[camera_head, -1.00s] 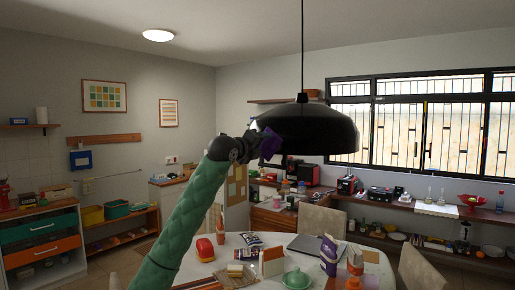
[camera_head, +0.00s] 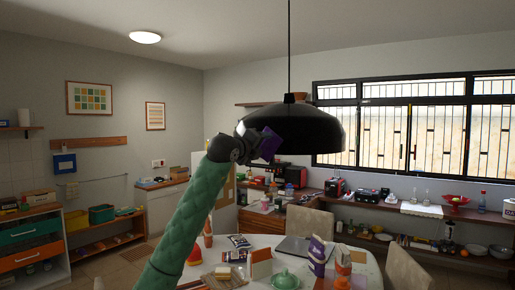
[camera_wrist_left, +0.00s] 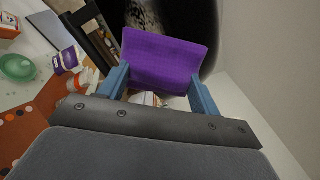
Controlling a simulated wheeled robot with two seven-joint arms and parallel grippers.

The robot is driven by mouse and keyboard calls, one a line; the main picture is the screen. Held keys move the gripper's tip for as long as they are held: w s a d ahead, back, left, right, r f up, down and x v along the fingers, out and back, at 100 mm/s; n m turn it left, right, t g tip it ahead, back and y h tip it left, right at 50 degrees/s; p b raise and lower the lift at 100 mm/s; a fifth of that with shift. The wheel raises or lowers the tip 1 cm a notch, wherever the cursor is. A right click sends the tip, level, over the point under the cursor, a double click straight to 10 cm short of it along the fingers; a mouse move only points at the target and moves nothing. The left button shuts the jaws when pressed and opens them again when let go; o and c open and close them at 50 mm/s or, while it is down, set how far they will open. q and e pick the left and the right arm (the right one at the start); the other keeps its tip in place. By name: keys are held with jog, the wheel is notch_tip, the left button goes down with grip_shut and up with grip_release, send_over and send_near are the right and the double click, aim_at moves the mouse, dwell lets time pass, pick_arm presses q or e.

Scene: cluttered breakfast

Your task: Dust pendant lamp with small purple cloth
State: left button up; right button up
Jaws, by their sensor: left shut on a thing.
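A black pendant lamp (camera_head: 300,128) hangs on a thin cord above the table. My left gripper (camera_head: 257,143) is at the left side of its shade. The small purple cloth (camera_head: 270,144) is in this gripper, against or just in front of the shade's left edge. In the left wrist view the purple cloth (camera_wrist_left: 164,60) spans between the two blue fingers of the left gripper (camera_wrist_left: 162,88), with the dark lamp shade (camera_wrist_left: 205,25) right behind it. I cannot tell for certain whether cloth and shade touch. My right gripper is not in view.
A white table (camera_head: 225,245) below holds a green bowl (camera_head: 286,280), a laptop (camera_head: 296,245), bottles and packets. Chairs (camera_head: 310,222) stand around it. Shelves with clutter run under the barred window (camera_head: 420,125). The air around the lamp is clear.

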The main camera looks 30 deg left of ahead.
pick_arm(q)
jog(key=shift+f+b, duration=0.1)
jog(key=shift+b, duration=0.25)
jog(key=a+b, duration=0.2)
jog(key=a, duration=0.6)
jog(key=shift+w, duration=0.35)
dwell(0.3)
jog(key=shift+a, duration=0.1)
jog(key=s+b, duration=0.3)
jog(key=s, duration=0.3)
jog(key=shift+a, duration=0.25)
dwell(0.4)
